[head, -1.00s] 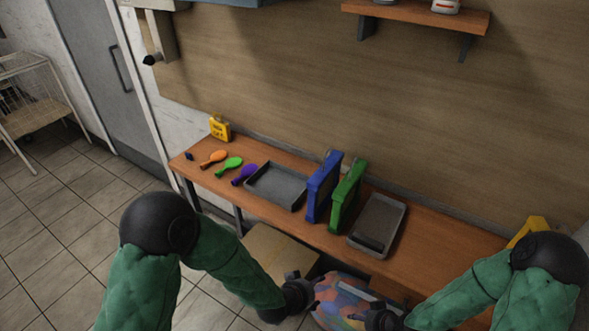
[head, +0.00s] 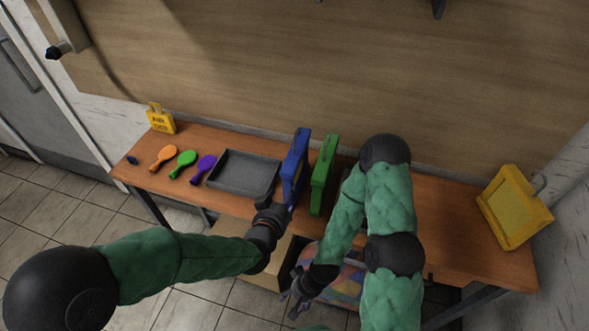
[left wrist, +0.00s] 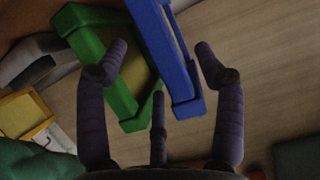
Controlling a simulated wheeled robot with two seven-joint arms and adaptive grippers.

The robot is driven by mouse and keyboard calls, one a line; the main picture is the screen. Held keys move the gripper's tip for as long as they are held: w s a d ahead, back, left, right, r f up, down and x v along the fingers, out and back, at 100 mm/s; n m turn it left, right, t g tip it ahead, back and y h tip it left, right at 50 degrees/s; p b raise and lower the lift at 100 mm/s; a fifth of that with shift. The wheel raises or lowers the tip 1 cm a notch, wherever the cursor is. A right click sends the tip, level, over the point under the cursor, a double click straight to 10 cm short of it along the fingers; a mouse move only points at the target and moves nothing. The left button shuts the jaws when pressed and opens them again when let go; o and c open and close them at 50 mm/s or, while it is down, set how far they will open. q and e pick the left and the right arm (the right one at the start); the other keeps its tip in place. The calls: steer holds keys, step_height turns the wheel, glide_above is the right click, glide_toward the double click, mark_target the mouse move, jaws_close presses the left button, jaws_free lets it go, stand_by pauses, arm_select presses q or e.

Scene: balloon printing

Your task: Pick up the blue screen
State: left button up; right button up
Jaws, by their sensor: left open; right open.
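The blue screen (head: 295,167) stands upright on the wooden table, between a grey tray and the green screen (head: 323,177). My left gripper (head: 276,207) is open at the table's front edge, close to the lower front of the blue screen. In the left wrist view the blue screen (left wrist: 172,62) lies between the spread fingers of my left gripper (left wrist: 160,75), with the green screen (left wrist: 112,70) beside it. I see no finger closed on it. My right gripper (head: 299,293) is open, low in front of the table, and holds nothing visible.
The grey tray (head: 243,173) is left of the blue screen, with purple (head: 204,168), green (head: 183,163) and orange (head: 164,157) balloons further left. A yellow screen (head: 514,207) stands at the table's right end. My right arm covers part of the table.

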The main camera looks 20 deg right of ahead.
arm_select(q)
steer(key=shift+d+r+b+x, duration=0.15)
steer(key=shift+b+x, duration=0.1)
steer(key=shift+x, duration=0.8)
steer(key=shift+r+b+x, duration=0.1)
steer(key=shift+b+x, duration=0.15)
steer(key=shift+x, duration=0.75)
steer(key=shift+d+r+b+x, duration=0.15)
steer(key=shift+b+x, duration=0.1)
steer(key=shift+x, duration=0.8)
steer(key=shift+c, duration=0.3)
steer(key=shift+r, duration=0.1)
jaws_close()
